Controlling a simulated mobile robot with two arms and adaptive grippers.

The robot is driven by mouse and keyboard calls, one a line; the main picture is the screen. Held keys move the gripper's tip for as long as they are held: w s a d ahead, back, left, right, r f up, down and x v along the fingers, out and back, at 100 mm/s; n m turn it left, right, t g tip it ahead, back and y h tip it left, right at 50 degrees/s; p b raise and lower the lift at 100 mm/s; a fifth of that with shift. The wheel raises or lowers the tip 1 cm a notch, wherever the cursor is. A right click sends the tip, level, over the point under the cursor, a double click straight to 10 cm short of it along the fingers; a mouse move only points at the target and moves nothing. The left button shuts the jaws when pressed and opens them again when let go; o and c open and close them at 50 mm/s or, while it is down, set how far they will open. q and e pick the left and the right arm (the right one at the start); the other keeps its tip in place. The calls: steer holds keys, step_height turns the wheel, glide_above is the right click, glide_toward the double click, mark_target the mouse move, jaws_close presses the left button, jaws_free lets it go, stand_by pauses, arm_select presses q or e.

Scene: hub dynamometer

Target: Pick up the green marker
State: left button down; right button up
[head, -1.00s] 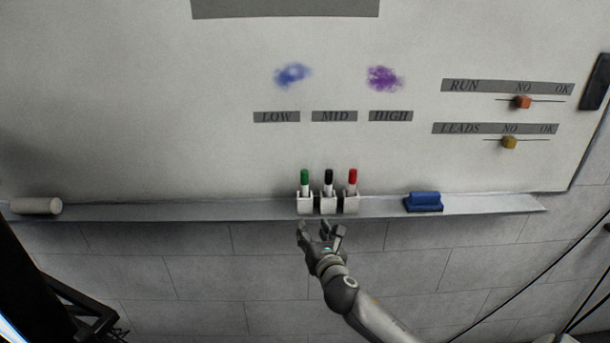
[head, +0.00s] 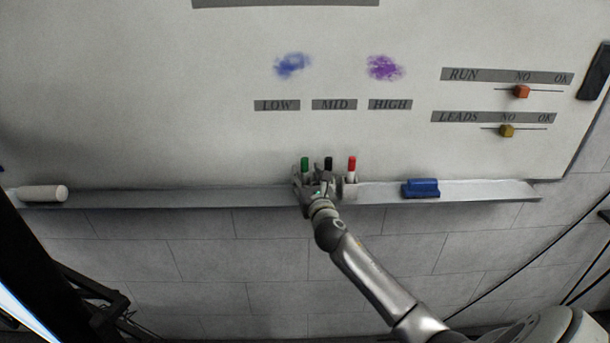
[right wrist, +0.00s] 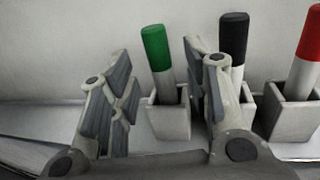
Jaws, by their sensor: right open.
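The green marker (right wrist: 157,54) stands cap-up, tilted slightly, in a small white holder (right wrist: 170,115) on the whiteboard tray. In the head view its green cap (head: 305,163) shows just above my right gripper (head: 312,180). In the right wrist view my right gripper (right wrist: 160,95) is open, with one finger left of the marker and the other to its right. The marker shows in the gap, beyond the fingers and apart from both. The right finger partly hides the black marker's holder. My left gripper is not in view.
The black marker (right wrist: 233,40) stands close on the right, just behind the right finger. The red marker (right wrist: 309,45) is in its own holder (right wrist: 290,110) farther right. A blue eraser (head: 421,187) and a white cylinder (head: 42,193) lie on the tray (head: 180,197).

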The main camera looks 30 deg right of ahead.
mark_target(306, 172)
steer(key=shift+x, duration=1.6)
steer(key=c, duration=1)
